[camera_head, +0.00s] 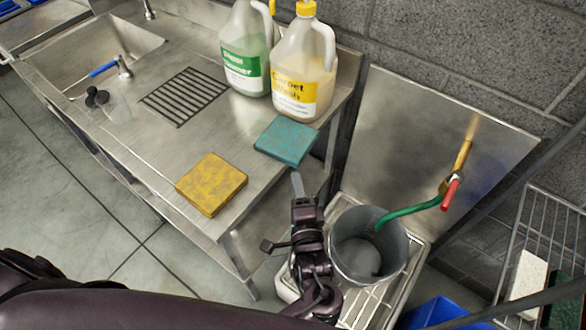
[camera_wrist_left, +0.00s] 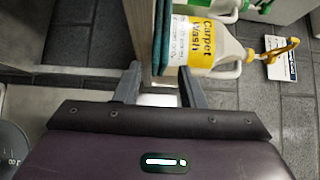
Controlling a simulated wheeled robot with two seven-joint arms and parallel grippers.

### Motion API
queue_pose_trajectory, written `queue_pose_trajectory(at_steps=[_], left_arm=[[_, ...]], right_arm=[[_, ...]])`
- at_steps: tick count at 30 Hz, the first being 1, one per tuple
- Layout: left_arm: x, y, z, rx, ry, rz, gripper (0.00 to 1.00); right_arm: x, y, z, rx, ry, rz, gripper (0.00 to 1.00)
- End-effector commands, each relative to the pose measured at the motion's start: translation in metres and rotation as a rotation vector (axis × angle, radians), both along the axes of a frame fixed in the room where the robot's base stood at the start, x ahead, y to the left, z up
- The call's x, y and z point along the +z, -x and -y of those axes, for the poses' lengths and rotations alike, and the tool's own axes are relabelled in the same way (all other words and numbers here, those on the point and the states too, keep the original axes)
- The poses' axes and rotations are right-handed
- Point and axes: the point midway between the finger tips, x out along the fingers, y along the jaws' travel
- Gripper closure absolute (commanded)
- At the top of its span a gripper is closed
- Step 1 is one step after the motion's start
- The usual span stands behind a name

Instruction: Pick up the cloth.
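Two flat square cloth pads lie on the steel counter (camera_head: 150,135): a yellow one (camera_head: 212,184) near the front edge and a teal one (camera_head: 287,142) at the right end. The teal pad seems to show edge-on as a thin strip in the left wrist view (camera_wrist_left: 162,35). My left gripper (camera_head: 297,184) is just off the counter's right end, in front of and below the teal pad, apart from it. In the left wrist view its fingers (camera_wrist_left: 159,75) are spread with the pad's edge ahead between them; nothing is gripped. My right gripper is not in view.
Two large jugs, one labelled Carpet Wash (camera_head: 298,75) and one with a green label (camera_head: 245,55), stand behind the teal pad. A grey bucket (camera_head: 368,245) with a green hose (camera_head: 405,211) is right of my left gripper. A wire rack (camera_head: 545,225) stands far right.

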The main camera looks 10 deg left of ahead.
Motion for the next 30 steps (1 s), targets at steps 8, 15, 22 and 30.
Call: queue_pose_trajectory(at_steps=[8,15,22,30], left_arm=[[0.002,-0.034,-0.015,0.001,-0.001,0.0,0.64],[0.0,-0.047,-0.02,0.0,0.001,-0.001,0.64],[0.0,-0.048,-0.02,0.0,0.001,-0.001,0.64],[-0.001,-0.048,-0.02,0.0,0.001,-0.001,0.77]], right_arm=[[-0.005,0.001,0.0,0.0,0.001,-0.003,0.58],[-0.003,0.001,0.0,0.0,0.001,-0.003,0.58],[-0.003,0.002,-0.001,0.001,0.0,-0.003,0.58],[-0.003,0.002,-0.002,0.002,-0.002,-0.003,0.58]])
